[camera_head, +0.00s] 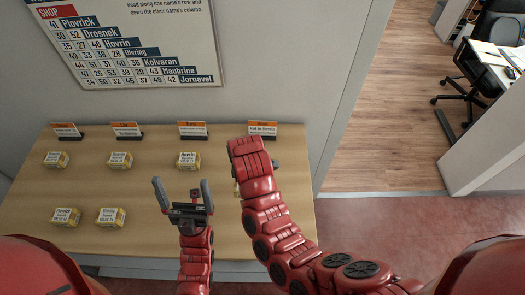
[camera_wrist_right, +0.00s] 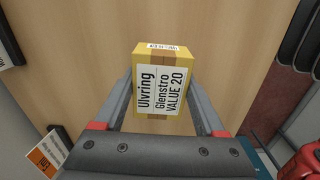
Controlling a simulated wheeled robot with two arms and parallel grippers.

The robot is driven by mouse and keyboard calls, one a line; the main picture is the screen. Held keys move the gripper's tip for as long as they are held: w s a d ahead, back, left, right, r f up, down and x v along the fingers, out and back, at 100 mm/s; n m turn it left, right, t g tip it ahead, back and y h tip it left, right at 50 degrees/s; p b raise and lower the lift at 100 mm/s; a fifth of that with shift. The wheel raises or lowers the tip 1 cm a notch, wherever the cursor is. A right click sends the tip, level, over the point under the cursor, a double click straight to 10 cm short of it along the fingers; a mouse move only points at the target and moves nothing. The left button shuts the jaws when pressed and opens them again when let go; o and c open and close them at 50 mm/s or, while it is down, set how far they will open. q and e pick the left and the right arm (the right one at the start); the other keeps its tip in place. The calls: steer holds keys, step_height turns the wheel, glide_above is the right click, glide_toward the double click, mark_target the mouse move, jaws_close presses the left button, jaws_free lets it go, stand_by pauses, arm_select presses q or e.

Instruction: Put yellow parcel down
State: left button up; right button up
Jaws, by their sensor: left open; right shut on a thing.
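The yellow parcel (camera_wrist_right: 163,80) has a white label reading Ulvring, Glenstro, VALUE 20. In the right wrist view it sits between the two fingers of my right gripper (camera_wrist_right: 162,100), which is shut on it. In the head view my right arm covers most of this gripper, and only a sliver of yellow shows beside it. Whether the parcel touches the counter (camera_head: 150,182) cannot be told. My left gripper (camera_head: 183,196) is open and empty over the front middle of the counter.
Other yellow parcels stand on the counter: three in the back row, at left (camera_head: 56,160), middle (camera_head: 119,160) and right (camera_head: 188,160), and two in front (camera_head: 63,216) (camera_head: 110,217). Several orange-topped signs (camera_head: 127,130) line the back edge. A name chart (camera_head: 135,40) hangs on the wall.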

steer(key=shift+s+d, duration=0.25)
steer(key=shift+s, duration=0.35)
steer(key=shift+d+f+n, duration=0.1)
steer(key=shift+f+n, duration=0.05)
steer(key=shift+n, duration=0.15)
steer(key=w+d+b, duration=0.1)
steer(key=w+b, duration=0.2)
steer(key=w, duration=0.1)
steer(key=w+d+f+b, duration=0.1)
steer(key=w+b, duration=0.2)
steer(key=w, duration=0.1)
steer(key=w+d+f+b, duration=0.1)
steer(key=w+b, duration=0.3)
steer(key=shift+d+f, duration=0.1)
steer(key=shift+f, duration=0.1)
steer(key=shift+w+d+r, duration=0.2)
steer(key=shift+w+r, duration=0.3)
steer(key=shift+w, duration=0.1)
steer(key=shift+w+p, duration=0.3)
steer(key=shift+p, duration=0.15)
steer(key=shift+w+d, duration=0.3)
steer(key=shift+w, duration=0.3)
step_height(320, 180, down, 3)
steer(key=p, duration=0.2)
steer(key=shift+p, duration=0.3)
steer(key=shift+w+f, duration=0.1)
steer(key=shift+f, duration=0.2)
